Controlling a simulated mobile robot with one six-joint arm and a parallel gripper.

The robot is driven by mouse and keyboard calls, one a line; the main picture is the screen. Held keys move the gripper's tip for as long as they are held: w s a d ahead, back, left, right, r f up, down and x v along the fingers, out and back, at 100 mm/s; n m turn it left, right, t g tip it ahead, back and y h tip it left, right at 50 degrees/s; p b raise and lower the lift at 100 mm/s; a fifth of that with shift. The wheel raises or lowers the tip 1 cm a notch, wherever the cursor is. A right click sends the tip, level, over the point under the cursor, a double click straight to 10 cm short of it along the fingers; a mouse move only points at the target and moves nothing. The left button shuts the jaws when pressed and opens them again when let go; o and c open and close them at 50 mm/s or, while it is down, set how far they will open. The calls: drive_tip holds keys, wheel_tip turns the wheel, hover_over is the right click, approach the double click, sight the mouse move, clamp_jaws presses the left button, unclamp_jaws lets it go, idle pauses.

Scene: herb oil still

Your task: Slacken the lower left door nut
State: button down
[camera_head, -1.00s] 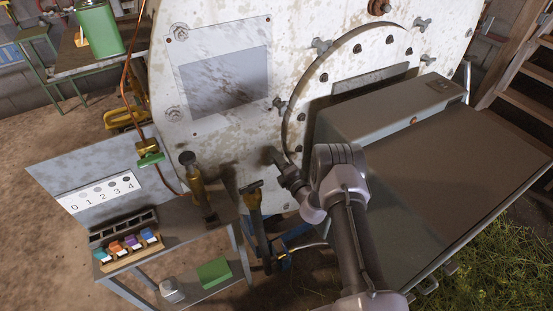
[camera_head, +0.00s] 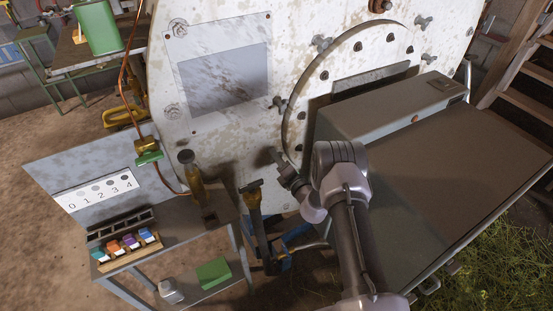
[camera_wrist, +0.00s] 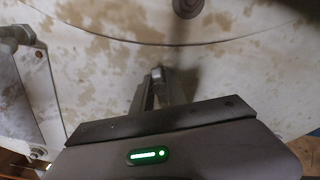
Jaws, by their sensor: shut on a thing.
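The round door (camera_head: 301,85) sits in the pale, rust-stained front wall, with wing nuts around its rim. My gripper (camera_head: 278,158) is at the wall just outside the door's lower left edge. In the wrist view, my gripper (camera_wrist: 157,82) is shut on a small grey piece, the lower left door nut (camera_wrist: 156,72), of which only the tip shows between the fingertips. The door's curved edge runs above it there. In the head view this nut is hidden by my gripper. Another wing nut (camera_head: 279,103) stands higher on the left side.
A large grey box (camera_head: 390,115) juts out at the right, close to my arm. A side bench (camera_head: 185,225) at left holds coloured blocks (camera_head: 128,244) and a numbered panel (camera_head: 85,180). A dark upright tool (camera_head: 254,215) stands left of my arm.

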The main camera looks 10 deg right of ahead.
drive_tip(key=n+b, duration=0.1)
drive_tip(key=n, duration=0.3)
drive_tip(key=shift+f+n+b, duration=0.1)
drive_tip(key=shift+n+b, duration=0.2)
drive_tip(key=n+b, duration=0.1)
drive_tip(key=n, duration=0.2)
drive_tip(key=shift+n, duration=0.3)
drive_tip(key=n+b, duration=0.1)
drive_tip(key=n, duration=0.2)
drive_tip(key=shift+n, duration=0.3)
drive_tip(key=shift+n+b, duration=0.85)
drive_tip(key=shift+n, duration=0.85)
drive_tip(key=c, duration=1.3)
unclamp_jaws()
